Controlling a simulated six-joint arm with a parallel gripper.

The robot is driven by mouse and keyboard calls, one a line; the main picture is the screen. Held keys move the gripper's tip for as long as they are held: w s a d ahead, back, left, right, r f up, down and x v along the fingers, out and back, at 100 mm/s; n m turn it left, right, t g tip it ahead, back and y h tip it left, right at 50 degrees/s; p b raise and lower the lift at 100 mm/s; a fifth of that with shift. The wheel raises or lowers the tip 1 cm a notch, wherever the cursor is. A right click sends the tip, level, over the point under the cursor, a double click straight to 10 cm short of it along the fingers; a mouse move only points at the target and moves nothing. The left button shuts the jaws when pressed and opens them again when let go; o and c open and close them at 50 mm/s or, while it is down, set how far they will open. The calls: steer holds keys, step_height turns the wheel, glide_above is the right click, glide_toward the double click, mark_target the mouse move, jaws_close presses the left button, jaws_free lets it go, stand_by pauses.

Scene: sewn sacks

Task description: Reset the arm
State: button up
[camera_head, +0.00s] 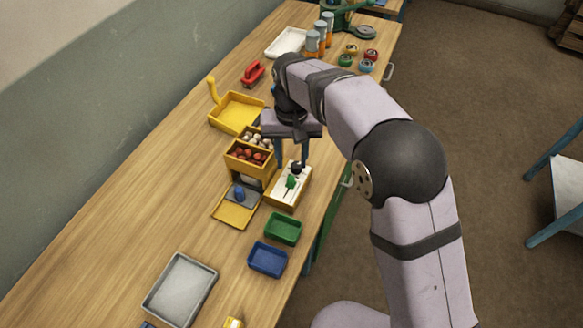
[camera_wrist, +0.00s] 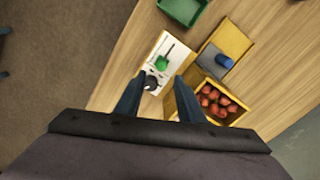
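My gripper (camera_head: 289,156) hangs fingers down over the bench, beside the yellow two-part bin. In the wrist view its two blue fingers (camera_wrist: 157,92) are wide apart, with nothing held between them. Below and beyond the fingertips lies a yellow-edged tray with a white surface (camera_head: 283,193); it also shows in the wrist view (camera_wrist: 152,60). A green piece (camera_head: 291,182) and a dark round piece (camera_head: 297,168) lie on it. The dark piece shows between the fingers in the wrist view (camera_wrist: 150,82), apparently below them.
The yellow bin (camera_head: 236,163) holds red balls and paler ones. A yellow tray with a blue knob (camera_head: 240,193), green tray (camera_head: 283,229), blue tray (camera_head: 267,260) and grey tray (camera_head: 180,290) stand nearer. Orange-blue cylinders (camera_head: 312,43) stand far back. The bench's left side is mostly clear.

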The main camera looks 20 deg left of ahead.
steer(key=shift+r, duration=0.65)
steer(key=shift+d, duration=0.1)
steer(key=d+m, duration=0.3)
steer(key=d, duration=1.9)
steer(key=s+d+f+m, duration=0.1)
steer(key=s+d+f, duration=0.1)
steer(key=s+d, duration=0.4)
steer(key=s+d+f+m, duration=0.1)
steer(key=s+d+f, duration=0.1)
steer(key=s+d, duration=0.5)
steer(key=shift+s+d+f, duration=0.25)
steer(key=shift+d, duration=0.25)
steer(key=shift+w+a, duration=0.1)
steer(key=shift+c, duration=0.4)
